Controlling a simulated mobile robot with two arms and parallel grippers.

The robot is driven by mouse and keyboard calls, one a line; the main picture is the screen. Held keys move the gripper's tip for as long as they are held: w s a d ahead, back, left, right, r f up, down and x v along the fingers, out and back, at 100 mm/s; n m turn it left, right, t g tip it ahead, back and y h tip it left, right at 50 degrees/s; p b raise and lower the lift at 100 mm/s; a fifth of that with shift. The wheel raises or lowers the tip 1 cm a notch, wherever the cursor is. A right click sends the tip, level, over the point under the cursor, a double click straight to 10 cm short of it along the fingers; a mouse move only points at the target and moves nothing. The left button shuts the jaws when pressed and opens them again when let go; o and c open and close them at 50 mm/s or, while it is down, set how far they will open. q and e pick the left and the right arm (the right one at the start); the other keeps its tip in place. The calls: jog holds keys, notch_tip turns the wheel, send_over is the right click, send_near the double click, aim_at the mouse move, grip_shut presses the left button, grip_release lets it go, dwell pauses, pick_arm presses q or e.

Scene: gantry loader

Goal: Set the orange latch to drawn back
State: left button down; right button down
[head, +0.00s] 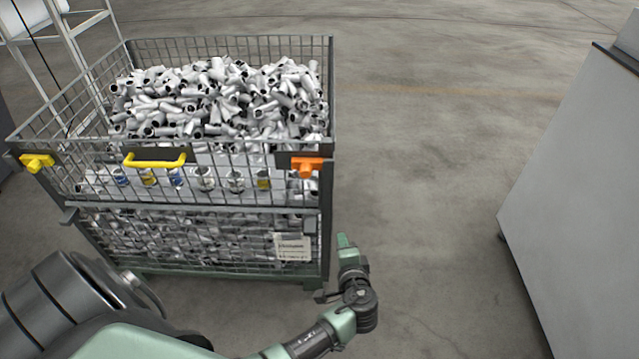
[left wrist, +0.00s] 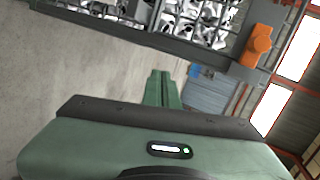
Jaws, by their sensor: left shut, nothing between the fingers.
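The orange latch (head: 307,165) sits on a dark plate at the right end of the front panel's top edge on the wire-mesh crate (head: 325,190). It also shows at the upper right of the left wrist view (left wrist: 258,42). My left gripper (head: 343,241) is shut and empty. In the head view it appears below and slightly right of the latch, beside the crate's front right corner. Its closed green fingers (left wrist: 163,88) show in the left wrist view, with the latch apart from them. My right gripper is not in view.
The crate is filled with grey metal pipe fittings (head: 215,95). A yellow handle (head: 155,162) and a yellow latch (head: 37,162) are on the same front edge. A grey cabinet (head: 580,190) stands at the right. The floor between crate and cabinet is clear.

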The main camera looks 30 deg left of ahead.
aim_at(315, 166)
pick_arm(q)
notch_tip(315, 166, up, 13)
jog(key=w+a+n+t+y, duration=0.1)
jog(key=n+y, duration=0.1)
jog(key=y, duration=0.2)
jog(key=shift+w+r, duration=0.2)
jog(key=shift+w, duration=0.1)
jog(key=shift+a+t, duration=0.1)
jog(key=shift+t, duration=0.2)
jog(key=p+x, duration=0.1)
jog(key=x, duration=0.9)
jog(key=shift+a, duration=0.2)
jog(key=shift+s+a+f+p, duration=0.15)
jog(key=shift+s+a+p, duration=0.35)
jog(key=shift+a, duration=0.1)
jog(key=shift+s+a+f+p, duration=0.15)
jog(key=shift+s+a+p, duration=0.25)
jog(key=shift+a, duration=0.25)
jog(key=shift+s+a+f, duration=0.15)
jog(key=shift+a, duration=0.05)
